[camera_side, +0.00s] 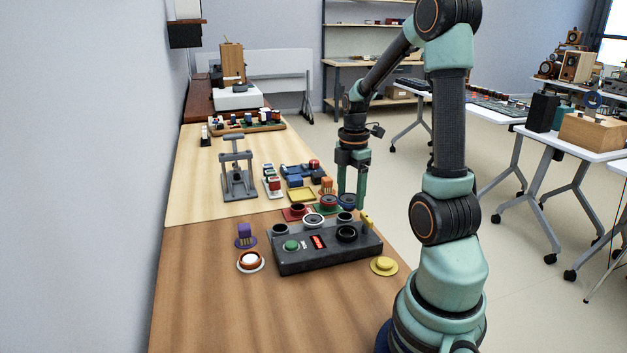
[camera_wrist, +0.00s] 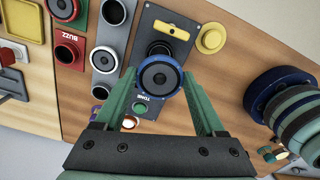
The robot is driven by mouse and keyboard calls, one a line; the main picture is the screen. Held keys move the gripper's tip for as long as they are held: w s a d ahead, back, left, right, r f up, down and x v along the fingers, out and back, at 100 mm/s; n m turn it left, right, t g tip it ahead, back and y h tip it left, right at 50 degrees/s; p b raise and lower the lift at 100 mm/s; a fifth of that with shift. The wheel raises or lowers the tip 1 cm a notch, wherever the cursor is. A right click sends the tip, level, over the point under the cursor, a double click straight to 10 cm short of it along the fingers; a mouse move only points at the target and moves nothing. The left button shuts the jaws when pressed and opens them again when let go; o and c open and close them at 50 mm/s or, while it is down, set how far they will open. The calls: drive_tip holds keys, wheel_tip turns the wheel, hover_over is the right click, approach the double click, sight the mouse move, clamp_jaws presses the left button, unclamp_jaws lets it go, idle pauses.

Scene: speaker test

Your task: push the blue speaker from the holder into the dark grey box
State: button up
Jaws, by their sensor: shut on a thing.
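The blue speaker (camera_wrist: 160,77), a round dark cone with a blue rim, lies between the two green fingers of my gripper (camera_wrist: 160,95) in the wrist view, and my gripper is shut on it. In the side view my gripper (camera_side: 349,206) is above the back right of the dark grey box (camera_side: 300,265). The box, with a green button and red display, also shows in the wrist view (camera_wrist: 140,52), where the speaker covers part of its top. A black round socket (camera_wrist: 160,48) shows just past the speaker. I cannot tell for certain which piece is the holder.
A red BUZZ panel (camera_wrist: 70,50) stands nearby. A grey stand (camera_side: 238,170) is farther back. The front tabletop is clear.

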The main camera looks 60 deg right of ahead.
drive_tip(key=shift+f, duration=2.95)
drive_tip(key=shift+f, duration=1.25)
drive_tip(key=o, duration=1.2)
drive_tip(key=shift+o, duration=0.2)
drive_tip(key=shift+r, duration=0.1)
drive_tip(key=shift+r, duration=3.65)
